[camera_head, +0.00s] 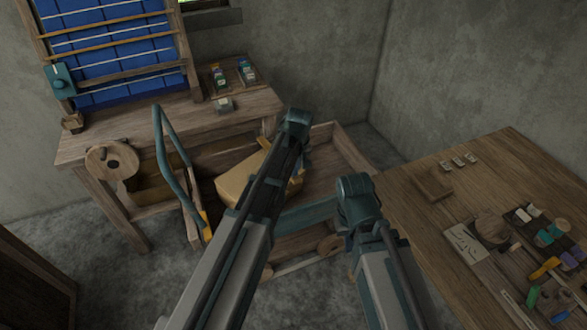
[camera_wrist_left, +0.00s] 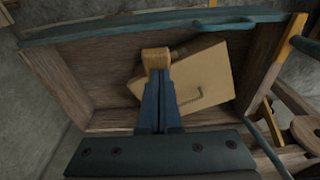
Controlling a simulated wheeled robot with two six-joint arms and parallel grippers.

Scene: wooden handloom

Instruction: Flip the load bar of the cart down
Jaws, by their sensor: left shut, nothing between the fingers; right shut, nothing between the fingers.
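The cart (camera_head: 352,148) is a wooden open box, partly hidden by my arms. A teal bent bar (camera_head: 163,160) with an orange-yellow lower end stands raised at the cart's left side; I take it to be the load bar. Its orange-yellow part (camera_wrist_left: 289,42) also shows at the right of the left wrist view. A tan box (camera_head: 238,185) lies in the cart. My left gripper (camera_wrist_left: 158,82) is shut and empty over the cart bed. Its tips overlap an orange-brown block (camera_wrist_left: 157,58) in that view; contact is unclear. My right arm shows, but its fingers are hidden.
A wooden table (camera_head: 470,165) with small coloured items stands at the right. The loom bench (camera_head: 140,122) and a round wooden wheel (camera_head: 111,161) are at the left. Concrete walls close off the back. Some bare floor (camera_head: 150,275) shows at the front left.

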